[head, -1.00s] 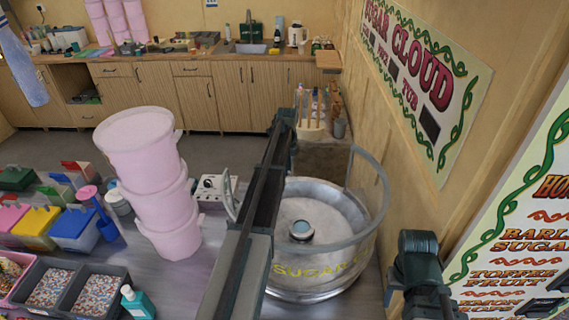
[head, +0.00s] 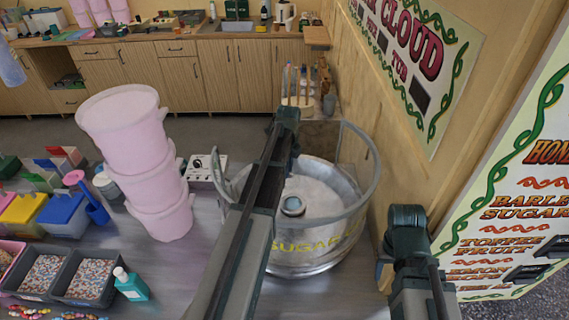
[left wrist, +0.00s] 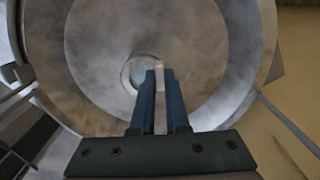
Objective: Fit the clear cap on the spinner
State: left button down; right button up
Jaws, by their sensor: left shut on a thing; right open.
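The spinner (head: 293,206) is a small round piece with a pale blue-grey top in the middle of the metal sugar tub (head: 306,254). In the left wrist view the spinner (left wrist: 138,72) lies beyond and just left of my fingertips. My left gripper (left wrist: 160,75) points down into the tub, shut on a thin, pale, see-through piece (left wrist: 160,98), apparently the clear cap. Its full outline is hidden between the fingers, and I cannot tell how far it is from the spinner. In the head view my left arm hides this gripper.
A clear guard (head: 366,178) rises around the tub's far and right sides. Stacked pink buckets (head: 128,125) and a white control box (head: 205,170) stand left of it. A stand of bottles (head: 298,99) is behind, and the wooden wall is close on the right.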

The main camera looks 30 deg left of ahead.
pick_arm(q)
jog(key=s+d, duration=0.1)
jog(key=s+d+f+b, duration=0.1)
jog(key=s+d, duration=0.1)
jog(key=s+d+f+b, duration=0.1)
jog(key=shift+s+d+f, duration=0.15)
jog(key=shift+s+d, duration=0.1)
jog(key=shift+f+b, duration=1.1)
jog(key=shift+b, duration=0.1)
jog(key=shift+f+b, duration=0.4)
jog(key=shift+f, duration=0.05)
dwell(0.8)
jog(key=shift+c, duration=1.4)
grip_release()
jog(key=shift+r, duration=0.15)
